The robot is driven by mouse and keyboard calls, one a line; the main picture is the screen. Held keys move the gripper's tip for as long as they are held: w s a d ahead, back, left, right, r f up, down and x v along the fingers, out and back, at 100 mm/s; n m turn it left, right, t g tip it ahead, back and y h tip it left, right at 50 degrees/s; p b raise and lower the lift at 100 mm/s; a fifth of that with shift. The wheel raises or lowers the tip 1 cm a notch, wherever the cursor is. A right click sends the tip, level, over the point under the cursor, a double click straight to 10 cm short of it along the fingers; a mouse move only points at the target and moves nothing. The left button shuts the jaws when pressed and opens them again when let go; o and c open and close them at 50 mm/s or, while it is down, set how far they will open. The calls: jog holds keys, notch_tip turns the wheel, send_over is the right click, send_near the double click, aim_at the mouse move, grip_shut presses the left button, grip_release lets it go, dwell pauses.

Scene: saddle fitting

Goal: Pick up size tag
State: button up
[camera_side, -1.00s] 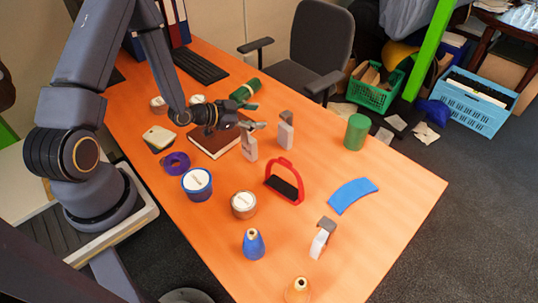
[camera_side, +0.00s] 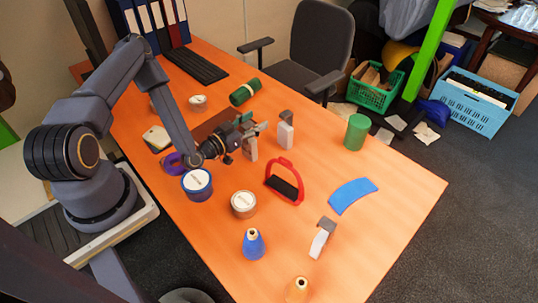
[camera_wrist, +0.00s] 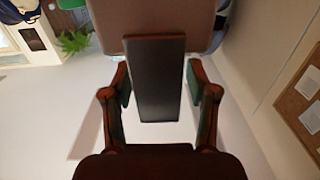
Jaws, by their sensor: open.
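My gripper (camera_side: 256,128) is at mid-table with its fingers pointing right. A small grey upright piece (camera_side: 250,150) stands just under and beside the fingers, its upper part partly hidden by them. In the wrist view my gripper (camera_wrist: 160,88) is open, and a dark flat slab (camera_wrist: 160,75) stands between its fingers with a gap on each side. It seems to be this same grey piece. A pale upright piece (camera_side: 285,134) with a grey block behind it stands to the right, and a similar one (camera_side: 319,243) is near the front. I cannot tell for certain which is the size tag.
A red stirrup with a black tread (camera_side: 284,183), a blue curved pad (camera_side: 352,195), a green cylinder (camera_side: 356,133), round tins (camera_side: 197,184) and a blue cone (camera_side: 253,244) stand around. A green roll (camera_side: 244,92) lies behind. The table's right front is clear.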

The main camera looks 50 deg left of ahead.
jog(key=shift+c, duration=0.3)
grip_shut()
dwell(0.4)
